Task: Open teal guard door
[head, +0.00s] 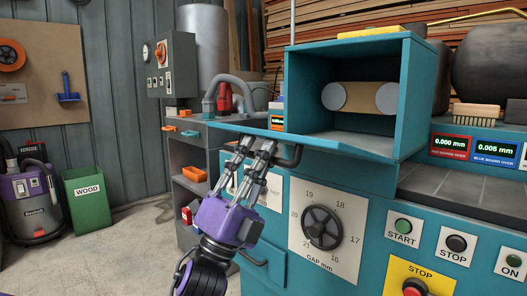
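The teal guard door (235,127) shows as a thin, nearly edge-on panel at the bottom front of the teal guard box, reaching out to the left of it. The front of the box is open, and a tan belt on two pale rollers (359,97) shows inside. A dark bar handle (291,159) sits under the panel. My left gripper (257,146) is just below the panel, pointing up, with its fingers apart and close to the left of the handle. Whether it touches the handle or panel I cannot tell. My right gripper is out of view.
Below the door are a gap handwheel (321,227) and START (403,227) and STOP (456,243) buttons, with a red emergency stop (415,288) lower down. A grey shelf (190,165) stands behind my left arm. Open floor lies at the left, near a green bin (88,194).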

